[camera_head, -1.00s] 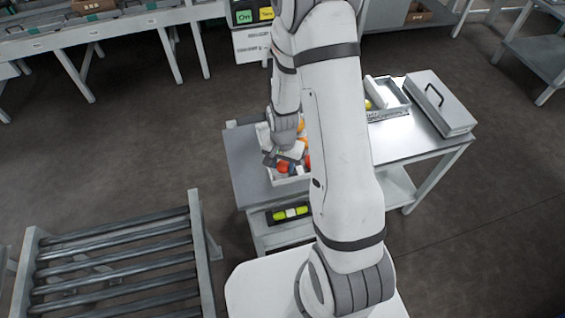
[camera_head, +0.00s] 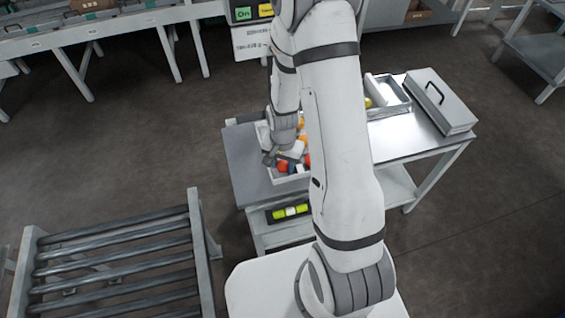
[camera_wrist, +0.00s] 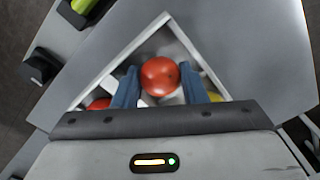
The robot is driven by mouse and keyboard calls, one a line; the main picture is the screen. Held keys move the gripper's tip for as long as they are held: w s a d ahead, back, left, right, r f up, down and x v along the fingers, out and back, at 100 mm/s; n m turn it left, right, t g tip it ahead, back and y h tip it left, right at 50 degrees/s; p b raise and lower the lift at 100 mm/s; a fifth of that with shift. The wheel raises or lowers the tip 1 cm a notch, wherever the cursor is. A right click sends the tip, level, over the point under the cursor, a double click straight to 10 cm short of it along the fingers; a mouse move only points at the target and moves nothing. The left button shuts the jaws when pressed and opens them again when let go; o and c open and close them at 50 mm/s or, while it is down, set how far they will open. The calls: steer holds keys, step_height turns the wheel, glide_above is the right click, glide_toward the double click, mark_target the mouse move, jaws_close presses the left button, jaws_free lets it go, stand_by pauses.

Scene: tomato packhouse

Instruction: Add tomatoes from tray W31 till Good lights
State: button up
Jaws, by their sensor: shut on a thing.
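A red tomato (camera_wrist: 160,77) sits between the two blue fingers of my gripper (camera_wrist: 160,92) in the wrist view, and the gripper is shut on it. The tomato is over a white-walled tray (camera_wrist: 113,67), near one inner corner. Part of another red tomato (camera_wrist: 99,104) and a yellow one (camera_wrist: 215,97) show beside the fingers. In the head view my gripper (camera_head: 281,157) is low over the same tray (camera_head: 293,180), which holds red and orange tomatoes. My arm hides much of it. No W31 label is readable. A lamp panel (camera_head: 250,13) shows green and yellow, partly cut off.
The tray stands on a grey table (camera_head: 243,165). To the right are another tray (camera_head: 392,112) with a yellow item and a closed case (camera_head: 440,103). A roller conveyor (camera_head: 115,255) stands at front left.

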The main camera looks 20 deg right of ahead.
steer(key=shift+f, duration=0.25)
steer(key=o, duration=0.8)
steer(key=c, duration=0.3)
steer(key=shift+r, duration=0.1)
steer(key=shift+r+p, duration=2.25)
steer(key=shift+r, duration=1.3)
steer(key=shift+f, duration=0.1)
